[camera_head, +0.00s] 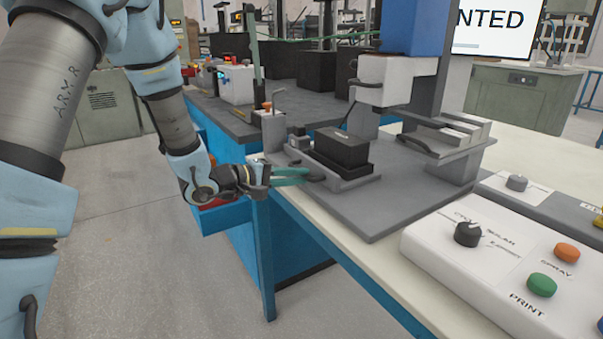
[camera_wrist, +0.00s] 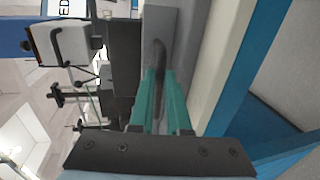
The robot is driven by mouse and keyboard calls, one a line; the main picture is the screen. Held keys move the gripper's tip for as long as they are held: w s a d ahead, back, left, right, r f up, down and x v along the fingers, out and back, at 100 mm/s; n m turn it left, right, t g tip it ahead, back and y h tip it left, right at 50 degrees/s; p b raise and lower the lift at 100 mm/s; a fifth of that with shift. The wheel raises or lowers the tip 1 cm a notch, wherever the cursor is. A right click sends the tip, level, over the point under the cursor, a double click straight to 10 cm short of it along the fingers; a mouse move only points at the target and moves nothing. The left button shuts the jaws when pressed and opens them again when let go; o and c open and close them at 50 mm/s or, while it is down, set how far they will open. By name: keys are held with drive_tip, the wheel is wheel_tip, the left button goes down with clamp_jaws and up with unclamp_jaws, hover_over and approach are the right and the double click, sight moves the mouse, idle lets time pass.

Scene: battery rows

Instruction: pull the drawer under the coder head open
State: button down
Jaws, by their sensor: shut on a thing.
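The coder head (camera_head: 390,80) is a white block under a blue housing, above the grey machine base. To its left in the head view lies a low grey drawer (camera_head: 362,183) carrying a black box (camera_head: 342,148). A dark handle (camera_wrist: 160,52) shows in the wrist view, running between the green fingers. My gripper (camera_head: 308,175) reaches in from the left at the table edge, its fingers level and shut on the handle. It also shows in the wrist view (camera_wrist: 162,75). The fingers hide part of the handle, so how it joins the drawer is unclear.
A white control box (camera_head: 500,250) with a knob and coloured buttons stands on the cream table (camera_head: 330,236) at the front right. A grey post fixture (camera_head: 272,125) stands close behind my gripper. The floor left of the table is clear.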

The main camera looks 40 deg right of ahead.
drive_tip(key=c, duration=1.2)
unclamp_jaws()
drive_tip(key=shift+w, duration=0.1)
drive_tip(key=shift+o, duration=0.2)
drive_tip(key=v, duration=1)
drive_tip(key=shift+a, duration=0.35)
drive_tip(key=w+a+r+t+y+p, duration=0.2)
drive_tip(key=w+a+t+y+p, duration=0.2)
drive_tip(key=w+a+t+y, duration=0.45)
drive_tip(key=w+a+r+y+p, duration=0.1)
drive_tip(key=w+a+y+p, duration=0.2)
drive_tip(key=a, duration=1)
drive_tip(key=s+a+r+g+y+p, duration=0.3)
drive_tip(key=s+a+g, duration=0.3)
drive_tip(key=s+a, duration=0.6)
drive_tip(key=shift+s+r+m+y, duration=0.3)
drive_tip(key=shift+s+y, duration=0.15)
drive_tip(key=shift+s, duration=0.3)
